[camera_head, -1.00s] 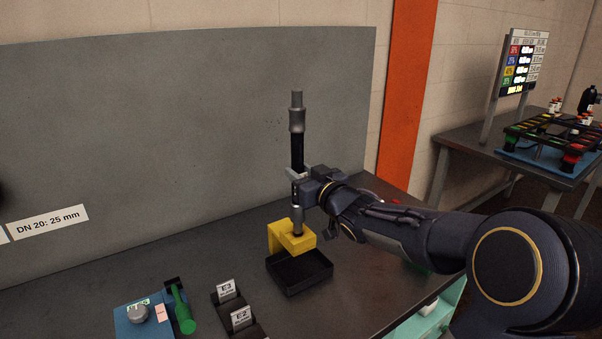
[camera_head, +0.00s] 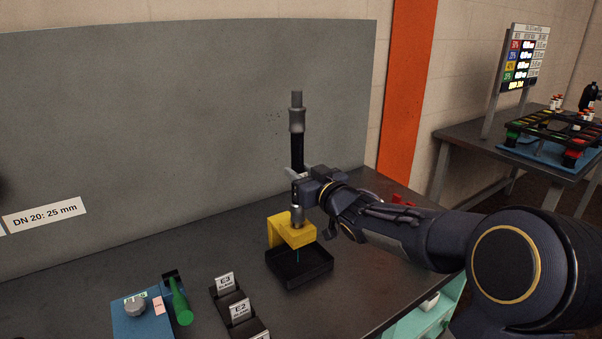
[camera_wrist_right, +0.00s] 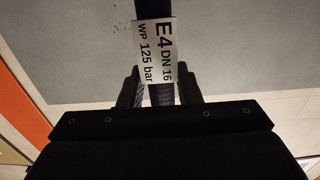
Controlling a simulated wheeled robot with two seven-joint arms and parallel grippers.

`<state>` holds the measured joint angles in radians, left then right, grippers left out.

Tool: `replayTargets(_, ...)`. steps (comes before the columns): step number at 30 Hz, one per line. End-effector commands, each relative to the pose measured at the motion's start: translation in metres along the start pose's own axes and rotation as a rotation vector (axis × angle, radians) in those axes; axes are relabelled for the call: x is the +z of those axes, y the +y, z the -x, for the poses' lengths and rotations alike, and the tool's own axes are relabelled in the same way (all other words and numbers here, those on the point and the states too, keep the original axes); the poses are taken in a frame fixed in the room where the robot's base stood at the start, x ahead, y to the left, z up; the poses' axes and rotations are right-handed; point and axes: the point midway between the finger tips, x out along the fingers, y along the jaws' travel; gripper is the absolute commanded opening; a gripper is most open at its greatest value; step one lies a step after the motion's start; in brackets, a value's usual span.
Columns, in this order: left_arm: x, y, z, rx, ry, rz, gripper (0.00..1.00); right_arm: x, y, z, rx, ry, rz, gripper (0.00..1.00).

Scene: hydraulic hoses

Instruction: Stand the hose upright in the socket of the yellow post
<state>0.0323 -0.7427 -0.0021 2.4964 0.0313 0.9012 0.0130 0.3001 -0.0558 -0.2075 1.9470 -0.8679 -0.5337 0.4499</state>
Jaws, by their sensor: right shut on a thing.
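The hose (camera_head: 297,151) is black with grey metal end fittings and stands about upright. My right gripper (camera_head: 297,180) is shut on it low down, above the lower fitting. The lower fitting meets the top of the yellow post (camera_head: 277,236) at its overhanging arm; how deep it sits in the socket is hard to tell. In the right wrist view the hose (camera_wrist_right: 158,97) runs between my fingers, with a white label (camera_wrist_right: 157,50) reading E4 DN 16, WP 125 bar. My left gripper is not in view.
A black tray (camera_head: 318,273) lies under the post's arm, with a thin teal line above it. Stands labelled E3 (camera_head: 225,281) and E2 (camera_head: 239,309) and a blue device (camera_head: 140,325) with a green handle are at the front. A grey panel (camera_head: 180,130) stands behind.

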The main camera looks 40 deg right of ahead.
Motion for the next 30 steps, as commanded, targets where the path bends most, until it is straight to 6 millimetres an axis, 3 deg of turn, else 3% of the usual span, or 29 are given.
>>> replayTargets(9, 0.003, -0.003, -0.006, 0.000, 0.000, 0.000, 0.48, 0.006, 0.000, 0.000, -0.001, 0.005, 0.000, 0.00)
replayTargets(10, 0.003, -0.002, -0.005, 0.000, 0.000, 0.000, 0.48, 0.005, 0.000, 0.000, -0.001, 0.005, 0.000, 0.34)
replayTargets(15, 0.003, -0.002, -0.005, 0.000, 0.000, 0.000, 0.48, 0.006, 0.000, 0.000, -0.001, 0.003, 0.000, 0.56)
replayTargets(24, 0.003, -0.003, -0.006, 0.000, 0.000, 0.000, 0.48, 0.008, 0.000, 0.002, 0.001, -0.003, 0.000, 0.56)
replayTargets(30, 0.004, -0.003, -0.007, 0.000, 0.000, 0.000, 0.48, 0.007, 0.000, 0.029, 0.001, 0.001, 0.000, 0.56)
